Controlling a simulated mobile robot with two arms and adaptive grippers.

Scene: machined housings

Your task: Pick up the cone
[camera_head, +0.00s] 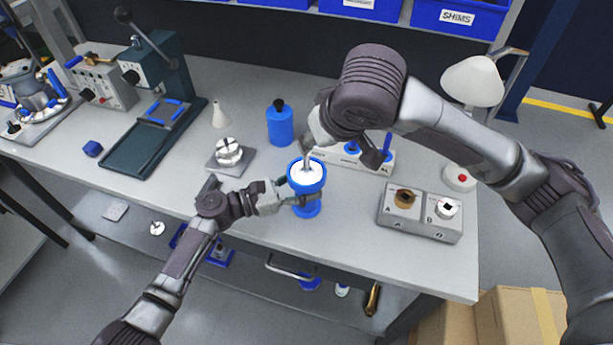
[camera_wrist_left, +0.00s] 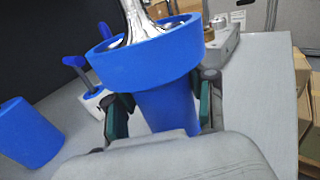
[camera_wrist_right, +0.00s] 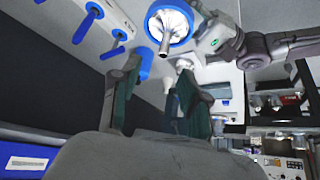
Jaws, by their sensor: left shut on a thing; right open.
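My left gripper (camera_head: 292,194) is shut on a blue cup-like holder (camera_head: 307,175), gripping its body below the wide rim. In the left wrist view the two fingers (camera_wrist_left: 160,112) flank the blue body (camera_wrist_left: 168,108). A shiny metal cone-shaped part (camera_wrist_left: 138,20) sits in the rim with its narrow stem up. It also shows in the right wrist view (camera_wrist_right: 168,26). My right gripper (camera_wrist_right: 153,85) is open and empty, its fingertips apart from the stem. In the head view its hand is just above the holder, fingers partly hidden. A small white cone-shaped object (camera_head: 220,114) stands farther back.
A round metal part on a square plate (camera_head: 228,155) stands left of the holder. A blue bottle (camera_head: 280,125) is behind it. A grey two-socket block (camera_head: 421,212) and a red button (camera_head: 460,178) are at the right. A press (camera_head: 150,65) stands at the back left.

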